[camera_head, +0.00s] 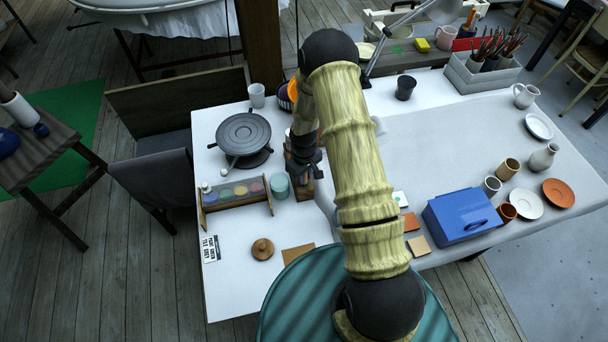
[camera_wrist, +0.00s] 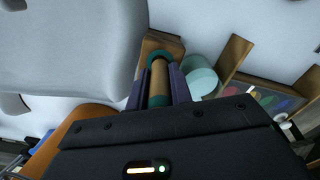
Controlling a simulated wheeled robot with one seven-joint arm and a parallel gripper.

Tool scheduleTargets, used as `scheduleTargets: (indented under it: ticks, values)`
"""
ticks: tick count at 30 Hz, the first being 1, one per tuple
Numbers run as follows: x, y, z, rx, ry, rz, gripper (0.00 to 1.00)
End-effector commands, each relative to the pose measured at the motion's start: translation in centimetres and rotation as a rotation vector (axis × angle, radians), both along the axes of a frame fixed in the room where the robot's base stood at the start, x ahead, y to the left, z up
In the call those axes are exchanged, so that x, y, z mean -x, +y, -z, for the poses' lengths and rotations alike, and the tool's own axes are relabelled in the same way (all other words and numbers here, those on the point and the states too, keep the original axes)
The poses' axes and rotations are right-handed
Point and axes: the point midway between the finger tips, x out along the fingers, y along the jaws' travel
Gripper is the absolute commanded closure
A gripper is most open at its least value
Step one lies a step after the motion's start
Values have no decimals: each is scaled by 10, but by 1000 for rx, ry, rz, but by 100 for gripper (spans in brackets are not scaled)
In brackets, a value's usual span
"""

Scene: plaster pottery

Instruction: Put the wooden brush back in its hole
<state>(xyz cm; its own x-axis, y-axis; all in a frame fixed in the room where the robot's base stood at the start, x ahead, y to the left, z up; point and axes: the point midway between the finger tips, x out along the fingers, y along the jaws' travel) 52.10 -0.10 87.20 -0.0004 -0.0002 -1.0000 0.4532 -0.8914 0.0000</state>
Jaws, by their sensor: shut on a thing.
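My gripper (camera_wrist: 158,88) is shut on the wooden brush (camera_wrist: 159,79), a tan cylinder with teal bands, between its two dark fingers. Beyond the brush's far end, a brown wooden block (camera_wrist: 152,42) shows in the wrist view, apparently the holder. I cannot tell whether the brush is in a hole or only above the block; no hole shows. In the head view my gripper (camera_head: 303,168) is over the left half of the white table, beside the teal cup. The brush is not clearly visible there, and part of the block (camera_head: 319,188) shows behind my gripper.
The teal cup (camera_head: 279,186) and a wooden rack of paint pots (camera_head: 234,192) stand close on the left. A dark turntable (camera_head: 244,136) is behind them. A blue box (camera_head: 461,215), tiles and pottery stand to the right.

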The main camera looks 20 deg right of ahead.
Motion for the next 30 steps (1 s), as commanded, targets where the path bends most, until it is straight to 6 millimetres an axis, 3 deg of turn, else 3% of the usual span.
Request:
scheduleTargets:
  ticks: [22, 23, 26, 30]
  values:
    - [0, 0, 9, 0, 0, 0, 100]
    - [0, 0, 9, 0, 0, 0, 75]
    - [0, 0, 8, 0, 0, 0, 55]
    - [0, 0, 8, 0, 0, 0, 53]
